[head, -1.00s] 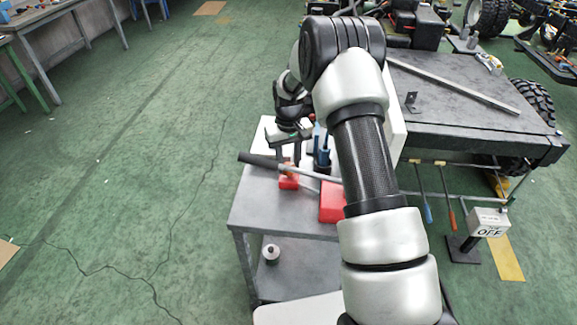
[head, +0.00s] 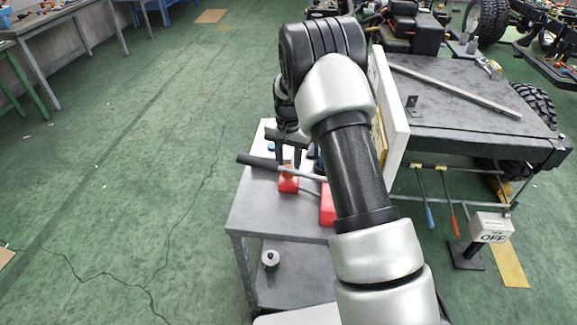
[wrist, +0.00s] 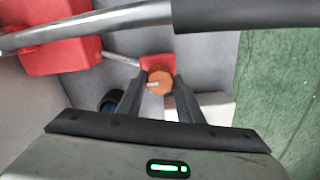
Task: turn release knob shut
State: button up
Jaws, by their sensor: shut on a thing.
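The orange release knob (wrist: 160,80) has a small pale mark and sits on a red block (wrist: 157,62), in the middle of the wrist view. My gripper (wrist: 160,78) has one finger on each side of the knob and is shut on it. In the head view my gripper (head: 288,160) is over the cart, just above the red block (head: 288,184); my arm hides part of this area.
A metal bar with a black grip (wrist: 245,12) crosses close by, beyond the fingertips. A larger red body (wrist: 60,40) is at its left. The grey cart (head: 265,210) bears these. A white panel (head: 392,105) stands right of my arm. Green floor lies open left.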

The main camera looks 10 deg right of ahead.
dwell(0.5)
jog(key=o, duration=1.1)
jog(key=shift+c, duration=0.2)
notch_tip(320, 180, up, 18)
jog(key=shift+f+p, duration=0.25)
jog(key=shift+p, duration=0.1)
jog(key=s+r+n+t+p, duration=0.3)
jog(key=s+r, duration=1.2)
jog(key=r, duration=0.2)
jog(key=s+r+n+t+p, duration=0.1)
jog(key=s+n+t+p, duration=0.1)
jog(key=s, duration=1.6)
jog(key=shift+s+d+r+n+t+p, duration=0.35)
jog(key=shift+n+p, duration=0.25)
jog(key=shift+n, duration=0.2)
